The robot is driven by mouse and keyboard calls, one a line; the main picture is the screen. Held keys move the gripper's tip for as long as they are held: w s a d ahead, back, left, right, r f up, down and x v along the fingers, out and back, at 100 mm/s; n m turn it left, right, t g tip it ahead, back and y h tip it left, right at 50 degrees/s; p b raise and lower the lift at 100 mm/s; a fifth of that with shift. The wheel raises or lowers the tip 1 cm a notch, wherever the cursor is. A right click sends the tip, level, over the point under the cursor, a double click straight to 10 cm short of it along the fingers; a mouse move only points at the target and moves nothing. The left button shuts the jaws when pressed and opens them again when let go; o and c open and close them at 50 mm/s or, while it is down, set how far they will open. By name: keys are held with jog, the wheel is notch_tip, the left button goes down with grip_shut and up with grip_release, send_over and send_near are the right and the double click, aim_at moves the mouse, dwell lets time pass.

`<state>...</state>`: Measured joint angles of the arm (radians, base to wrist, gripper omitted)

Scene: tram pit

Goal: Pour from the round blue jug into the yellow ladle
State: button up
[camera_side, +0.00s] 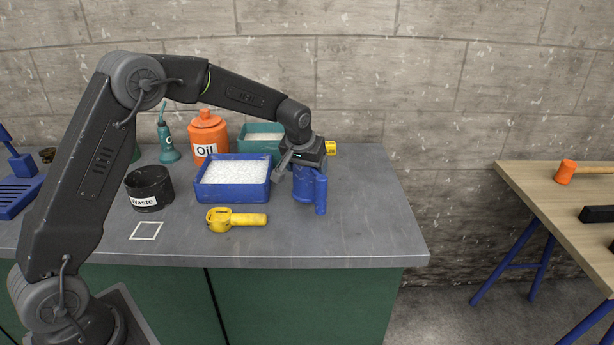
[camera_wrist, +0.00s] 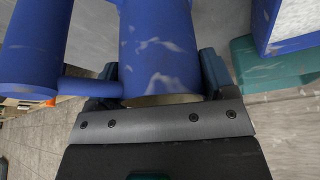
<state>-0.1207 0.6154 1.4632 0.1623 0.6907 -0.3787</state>
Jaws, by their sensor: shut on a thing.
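The round blue jug (camera_side: 303,188) is near the right end of the grey bench, looking upright, with its handle on the right. My gripper (camera_side: 303,168) is shut on it from above and hides its top. In the wrist view the jug (camera_wrist: 160,45) lies between my two fingers (camera_wrist: 160,82), with its handle on the left. I cannot tell whether its base touches the bench. The yellow ladle (camera_side: 236,219) lies near the front of the bench, left of the jug, cup to the left and handle to the right. The jug's contents are hidden.
A blue tray (camera_side: 232,199) of white grains stands close left of the jug, with a green tray (camera_side: 245,133) behind. A black waste pot (camera_side: 150,190), orange oil can (camera_side: 208,135) and green oiler (camera_side: 167,145) stand left. A yellow object (camera_side: 331,148) shows behind my gripper.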

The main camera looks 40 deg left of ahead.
jog(key=s+a+r, duration=0.6)
jog(key=a+r, duration=0.2)
jog(key=a, duration=0.1)
jog(key=shift+s+a, duration=0.3)
jog(key=shift+a, duration=0.05)
jog(key=o, duration=0.7)
jog(key=c, duration=0.7)
jog(key=s+d+f+m+g+h, duration=0.1)
jog(key=s+d+f+m+h, duration=0.15)
jog(key=s, duration=0.65)
jog(key=s+d+f+m+g+h, duration=0.1)
jog(key=s+d, duration=0.2)
jog(key=s, duration=0.7)
jog(key=f+g+h, duration=0.1)
jog(key=f, duration=0.1)
jog(key=f+g+h, duration=0.1)
jog(key=f+h, duration=0.1)
jog(key=f+g+h, duration=0.1)
jog(key=f, duration=0.1)
jog(key=shift+w+a+f+n+h, duration=0.25)
jog(key=shift+w+a+n, duration=0.05)
jog(key=shift+n, duration=0.05)
jog(key=shift+r, duration=0.15)
